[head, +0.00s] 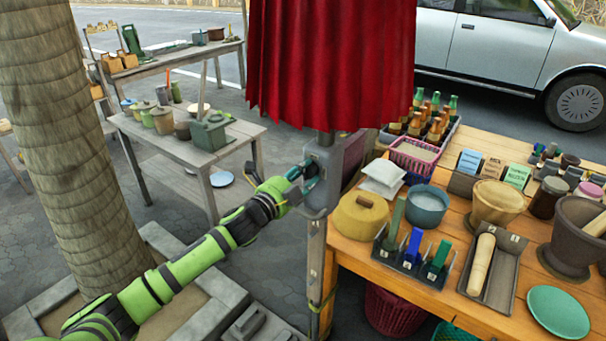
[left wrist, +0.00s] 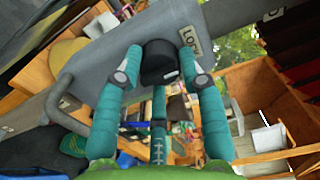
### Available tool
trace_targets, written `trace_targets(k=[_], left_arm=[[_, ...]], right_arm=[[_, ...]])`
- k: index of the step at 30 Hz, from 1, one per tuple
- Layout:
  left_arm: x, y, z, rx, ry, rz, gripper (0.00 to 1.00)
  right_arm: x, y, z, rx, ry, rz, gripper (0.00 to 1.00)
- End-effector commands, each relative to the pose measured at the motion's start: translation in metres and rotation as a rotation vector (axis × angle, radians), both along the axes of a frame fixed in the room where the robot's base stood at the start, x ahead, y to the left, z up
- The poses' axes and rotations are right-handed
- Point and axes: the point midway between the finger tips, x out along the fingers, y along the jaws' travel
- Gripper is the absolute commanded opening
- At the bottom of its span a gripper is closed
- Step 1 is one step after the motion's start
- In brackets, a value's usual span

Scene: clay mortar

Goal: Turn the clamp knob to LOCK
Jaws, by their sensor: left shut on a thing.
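The clamp knob (left wrist: 159,60) is black and round, on the face of a grey housing (left wrist: 108,72) in the left wrist view. A pale mark shows on its rim. A white label (left wrist: 190,38) beside it reads "LO", with the rest cut off from sight. In the head view the grey housing (head: 326,160) sits on a post under the red cloth. My left gripper (head: 308,177) is at the housing's left side. In the left wrist view its teal fingers (left wrist: 163,72) are shut on the knob, one on each side. My right gripper is not in view.
The wooden stall table (head: 345,245) stands right of the post, with pots, a mortar and tool racks. A red cloth (head: 330,65) hangs just above the housing. A tree trunk (head: 62,130) and a grey table (head: 180,150) are at left.

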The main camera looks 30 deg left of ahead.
Motion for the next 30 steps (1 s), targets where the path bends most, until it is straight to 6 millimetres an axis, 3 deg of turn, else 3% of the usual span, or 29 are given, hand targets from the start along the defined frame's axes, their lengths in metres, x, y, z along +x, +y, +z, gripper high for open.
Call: trace_targets(k=[13, 14, 15, 26, 30], left_arm=[[-0.001, -0.004, -0.006, -0.019, 0.012, -0.008, 0.06], [-0.001, -0.004, -0.006, -0.019, 0.012, -0.008, 0.47], [-0.001, -0.004, -0.006, -0.018, 0.010, -0.007, 0.63], [-0.001, -0.001, -0.002, -0.012, 0.005, -0.003, 0.63], [-0.011, 0.000, -0.003, -0.013, 0.005, -0.003, 0.63]], right_arm=[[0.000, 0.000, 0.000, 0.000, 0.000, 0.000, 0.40], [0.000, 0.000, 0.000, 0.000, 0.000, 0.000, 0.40], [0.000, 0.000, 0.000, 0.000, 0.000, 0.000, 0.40], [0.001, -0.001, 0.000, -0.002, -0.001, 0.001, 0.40], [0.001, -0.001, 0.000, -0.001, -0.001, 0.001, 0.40]])
